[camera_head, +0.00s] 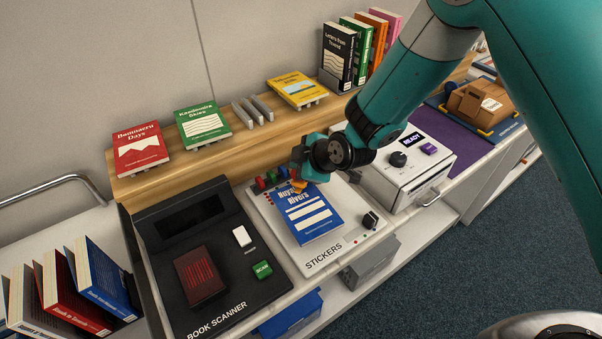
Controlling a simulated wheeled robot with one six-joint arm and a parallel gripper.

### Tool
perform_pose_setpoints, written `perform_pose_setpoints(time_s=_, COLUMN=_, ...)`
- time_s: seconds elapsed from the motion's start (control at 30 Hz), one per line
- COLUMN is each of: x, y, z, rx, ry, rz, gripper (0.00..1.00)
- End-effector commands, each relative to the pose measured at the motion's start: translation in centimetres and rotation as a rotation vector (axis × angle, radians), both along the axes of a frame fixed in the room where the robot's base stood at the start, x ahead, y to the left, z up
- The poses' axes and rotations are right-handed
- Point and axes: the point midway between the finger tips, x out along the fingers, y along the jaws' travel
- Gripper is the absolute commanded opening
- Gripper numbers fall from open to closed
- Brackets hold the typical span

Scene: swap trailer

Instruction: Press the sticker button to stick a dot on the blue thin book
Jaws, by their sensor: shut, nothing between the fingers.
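The blue thin book (310,219) lies flat on the white sticker machine (331,257) labelled STICKERS. Red, green and blue buttons stand in a row at the machine's back edge; the red one (260,184) and green one (271,178) show left of my gripper. A black knob (370,220) is at the machine's front right. I cannot tell whether the fingertips touch anything.
A black book scanner (222,292) with a green SCAN button stands left of the sticker machine. Several books stand on the wooden shelf (240,138) behind. Upright books fill the lower left.

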Motion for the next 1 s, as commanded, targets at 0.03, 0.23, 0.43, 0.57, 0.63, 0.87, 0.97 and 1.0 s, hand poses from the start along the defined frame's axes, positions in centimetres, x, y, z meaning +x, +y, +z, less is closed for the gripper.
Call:
perform_pose_setpoints(time_s=0.03, x=-0.02, y=0.01, z=-0.28, rx=0.0, ry=0.0, rz=0.0, gripper=0.0)
perform_pose_setpoints(time_s=0.23, x=-0.03, y=0.01, z=-0.16, rx=0.0, ry=0.0, rz=0.0, gripper=0.0)
perform_pose_setpoints(time_s=0.43, x=-0.02, y=0.01, z=-0.2, rx=0.0, ry=0.0, rz=0.0, gripper=0.0)
perform_pose_setpoints(time_s=0.57, x=-0.02, y=0.01, z=-0.34, rx=0.0, ry=0.0, rz=0.0, gripper=0.0)
perform_pose_setpoints(time_s=0.63, x=-0.02, y=0.01, z=-0.43, rx=0.0, ry=0.0, rz=0.0, gripper=0.0)
perform_pose_setpoints(time_s=0.87, x=-0.02, y=0.01, z=-0.71, rx=0.0, ry=0.0, rz=0.0, gripper=0.0)
perform_pose_setpoints(time_s=0.97, x=-0.02, y=0.01, z=-0.83, rx=0.0, ry=0.0, rz=0.0, gripper=0.0)
perform_pose_setpoints(time_s=1.0, x=-0.03, y=0.0, z=-0.88, rx=0.0, ry=0.0, rz=0.0, gripper=0.0)
